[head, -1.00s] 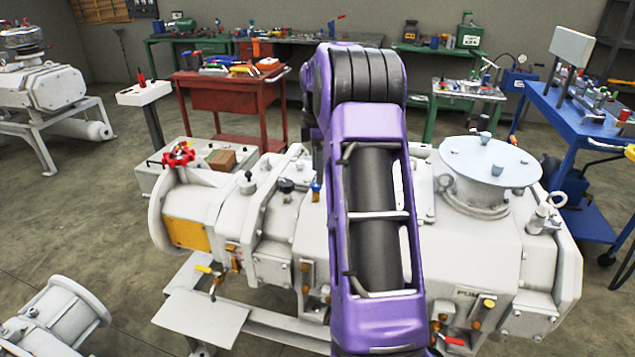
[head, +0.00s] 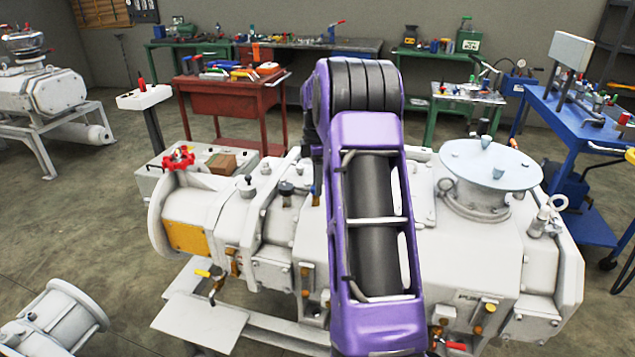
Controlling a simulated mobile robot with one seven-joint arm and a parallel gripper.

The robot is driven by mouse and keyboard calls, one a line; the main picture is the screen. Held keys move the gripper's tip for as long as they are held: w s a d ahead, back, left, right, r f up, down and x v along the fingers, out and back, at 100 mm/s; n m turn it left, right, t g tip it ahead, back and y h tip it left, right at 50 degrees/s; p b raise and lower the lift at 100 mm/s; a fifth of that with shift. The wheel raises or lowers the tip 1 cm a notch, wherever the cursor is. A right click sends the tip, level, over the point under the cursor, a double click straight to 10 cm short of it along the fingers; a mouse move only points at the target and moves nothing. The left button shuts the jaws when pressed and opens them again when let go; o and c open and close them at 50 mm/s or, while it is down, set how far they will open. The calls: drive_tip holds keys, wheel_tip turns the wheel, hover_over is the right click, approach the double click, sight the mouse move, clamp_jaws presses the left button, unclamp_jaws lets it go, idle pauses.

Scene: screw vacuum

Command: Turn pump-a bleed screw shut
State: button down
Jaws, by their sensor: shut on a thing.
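A large white pump (head: 440,255) on a frame fills the middle. It has lettering partly readable as "PUM" near its lower right. Several brass fittings (head: 305,275) sit along its near side, and a red-handled valve (head: 452,345) is at the bottom. I cannot tell which fitting is the bleed screw; it may be hidden behind my purple arm, which crosses the pump's middle. My gripper does not show; the arm covers that part of the pump or the gripper is outside the frame.
A red handwheel (head: 178,158) and yellow plate (head: 186,238) are at the pump's left end. A round pale lid (head: 490,163) tops its right part. A red cart (head: 232,100) and blue bench (head: 570,115) stand behind.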

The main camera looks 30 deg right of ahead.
drive_tip(key=shift+r+m+p, duration=0.1)
drive_tip(key=shift+m+p, duration=0.2)
drive_tip(key=m+p, duration=0.2)
drive_tip(key=shift+r+m, duration=0.1)
drive_tip(key=shift+m, duration=0.3)
drive_tip(key=m+p, duration=0.2)
drive_tip(key=m, duration=0.4)
drive_tip(key=shift+s+a, duration=0.1)
drive_tip(key=m+p, duration=0.2)
drive_tip(key=m, duration=0.3)
drive_tip(key=shift+a+m, duration=0.1)
drive_tip(key=shift+m, duration=0.3)
drive_tip(key=m, duration=0.4)
drive_tip(key=shift+m+p, duration=0.3)
drive_tip(key=shift+p, duration=0.05)
drive_tip(key=c, duration=0.5)
unclamp_jaws()
drive_tip(key=shift+f, duration=0.2)
drive_tip(key=shift+a, duration=0.1)
